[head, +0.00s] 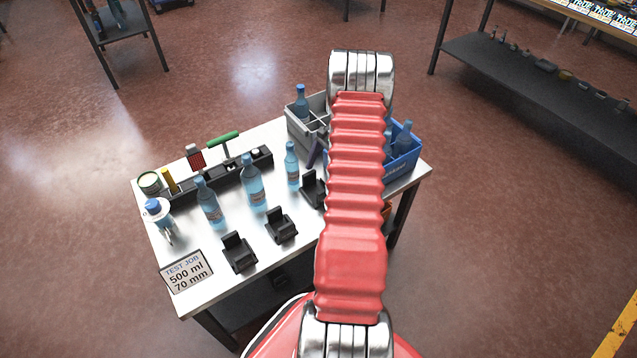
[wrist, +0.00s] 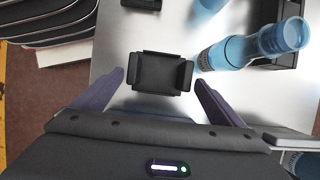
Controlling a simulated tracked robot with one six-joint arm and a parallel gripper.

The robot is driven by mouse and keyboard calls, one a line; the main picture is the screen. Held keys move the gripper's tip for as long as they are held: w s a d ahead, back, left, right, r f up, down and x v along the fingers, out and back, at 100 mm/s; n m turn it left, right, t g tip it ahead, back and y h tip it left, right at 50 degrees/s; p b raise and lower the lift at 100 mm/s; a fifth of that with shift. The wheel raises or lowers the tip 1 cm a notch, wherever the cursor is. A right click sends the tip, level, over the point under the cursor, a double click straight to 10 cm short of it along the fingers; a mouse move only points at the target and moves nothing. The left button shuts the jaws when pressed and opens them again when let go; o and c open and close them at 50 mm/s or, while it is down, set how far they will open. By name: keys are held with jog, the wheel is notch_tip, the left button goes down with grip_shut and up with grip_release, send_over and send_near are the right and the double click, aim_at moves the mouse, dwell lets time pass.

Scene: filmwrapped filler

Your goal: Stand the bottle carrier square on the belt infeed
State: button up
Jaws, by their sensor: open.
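A grey divided carrier (head: 308,134) stands at the table's back edge, with a blue-capped bottle (head: 301,104) in it. A blue crate (head: 404,166) with blue bottles (head: 403,138) stands at the right corner, partly hidden by my red arm. I cannot tell which is the bottle carrier. No belt infeed is recognisable. My gripper (wrist: 159,78) is open and empty in the wrist view, its dark fingers either side of a small black cradle (wrist: 160,73). I cannot tell the height gap. The head view mostly hides the gripper behind my arm.
Several bottles (head: 254,182) stand on the white table (head: 200,252) among black cradles (head: 238,254). A black tool rack (head: 225,176), a tin (head: 150,182), a spray bottle (head: 158,215) and a sign (head: 187,271) are at left. Open floor surrounds the table; a dark shelf (head: 540,80) stands far right.

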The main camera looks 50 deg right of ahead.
jog(key=v, duration=0.6)
jog(key=shift+r, duration=0.1)
dwell(0.4)
jog(key=w+a+r+n+h, duration=0.2)
jog(key=a+r+n, duration=0.4)
jog(key=a+r, duration=0.65)
jog(key=w+a+r+n+h, duration=0.2)
jog(key=a+r+n, duration=0.3)
jog(key=a+r, duration=0.7)
jog(key=s+a+r+n+t, duration=0.2)
jog(key=s+a+n, duration=0.3)
jog(key=a, duration=0.6)
jog(key=s+a+r+n+t, duration=0.2)
jog(key=s+a+r+n, duration=0.2)
jog(key=s+a, duration=0.5)
jog(key=shift+a+r+n, duration=0.25)
jog(key=shift+a+n, duration=0.55)
jog(key=shift+a, duration=0.55)
jog(key=shift+s, duration=0.15)
jog(key=shift+c, duration=0.4)
